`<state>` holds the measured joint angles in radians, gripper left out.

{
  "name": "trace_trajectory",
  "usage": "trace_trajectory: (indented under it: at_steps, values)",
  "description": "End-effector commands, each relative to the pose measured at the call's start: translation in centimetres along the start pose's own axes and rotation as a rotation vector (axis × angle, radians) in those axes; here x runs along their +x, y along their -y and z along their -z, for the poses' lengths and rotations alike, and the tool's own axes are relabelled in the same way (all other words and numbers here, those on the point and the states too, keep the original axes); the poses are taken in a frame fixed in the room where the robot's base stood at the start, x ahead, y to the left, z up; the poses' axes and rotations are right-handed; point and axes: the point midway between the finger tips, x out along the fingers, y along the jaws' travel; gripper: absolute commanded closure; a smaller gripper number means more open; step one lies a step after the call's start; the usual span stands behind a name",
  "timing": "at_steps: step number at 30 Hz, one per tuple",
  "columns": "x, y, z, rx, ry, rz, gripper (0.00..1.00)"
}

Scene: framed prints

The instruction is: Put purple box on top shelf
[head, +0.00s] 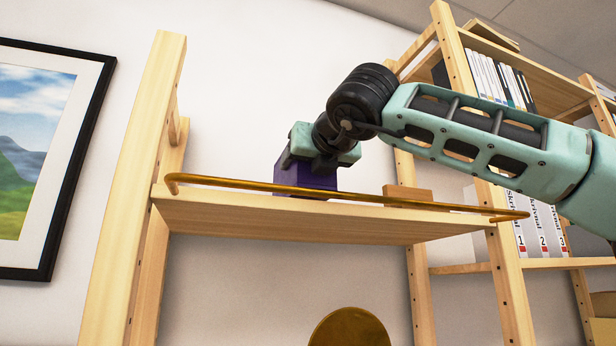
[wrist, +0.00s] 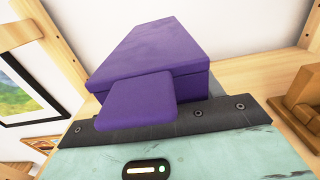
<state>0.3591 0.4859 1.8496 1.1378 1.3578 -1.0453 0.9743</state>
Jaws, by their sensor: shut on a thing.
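The purple box (head: 308,176) is at the top shelf (head: 330,222), behind the brass rail (head: 340,195), seen from below in the head view. In the wrist view the purple box (wrist: 165,55) fills the upper middle, with a flap-like purple part towards my gripper. My gripper (head: 318,160) is shut on the box, with the hand in front of its near side. The rail and shelf edge hide the box's bottom, so I cannot tell whether it touches the shelf board.
A wooden block (head: 408,193) sits on the same shelf to the right; it also shows in the wrist view (wrist: 303,105). Wooden posts (head: 135,190) bound the shelf. A bookcase (head: 465,60) stands right, a framed print (head: 40,150) hangs left. Shelf space left of the box looks clear.

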Motion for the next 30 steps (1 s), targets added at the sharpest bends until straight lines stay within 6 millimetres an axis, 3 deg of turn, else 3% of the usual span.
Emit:
trace_trajectory:
  at_steps: [7, 20, 21, 23, 30]
  values:
    - [0.1, 0.1, 2.1, -0.001, 0.002, 0.002, 0.84]
    - [0.0, 0.0, 2.7, 0.001, 0.003, 0.000, 0.84]
    - [0.1, 0.0, 2.8, 0.001, 0.000, 0.001, 0.32]
    - [0.1, 0.0, 2.7, 0.000, 0.000, 0.001, 0.15]
    - [0.1, 0.0, 2.7, 0.000, 0.000, 0.001, 0.13]
